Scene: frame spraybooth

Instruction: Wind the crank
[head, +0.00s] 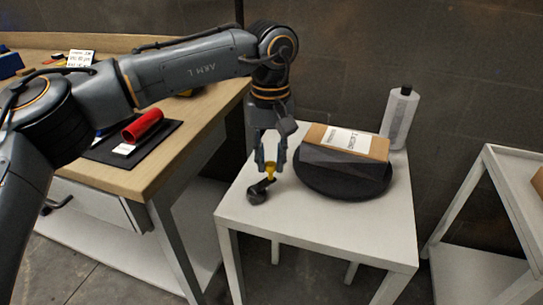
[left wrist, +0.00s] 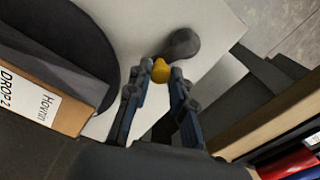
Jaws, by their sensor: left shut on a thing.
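The crank (head: 258,190) stands on the small white table, near its left edge. It has a dark grey body and a yellow knob. In the left wrist view, the dark crank body (left wrist: 182,44) lies just beyond the yellow knob (left wrist: 161,70). My left gripper (head: 271,168) points down over the crank and is shut on the yellow knob. In the left wrist view its two fingertips (left wrist: 163,74) sit at either side of the knob. My right gripper is not in view.
On the white table (head: 315,235), a cardboard box (head: 376,148) rests on a round black cushion-like object (head: 345,183), right of the crank. A grey bottle (head: 400,118) stands behind. Left is a wooden workbench (head: 150,172) with a red cylinder (head: 143,125) on a black mat.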

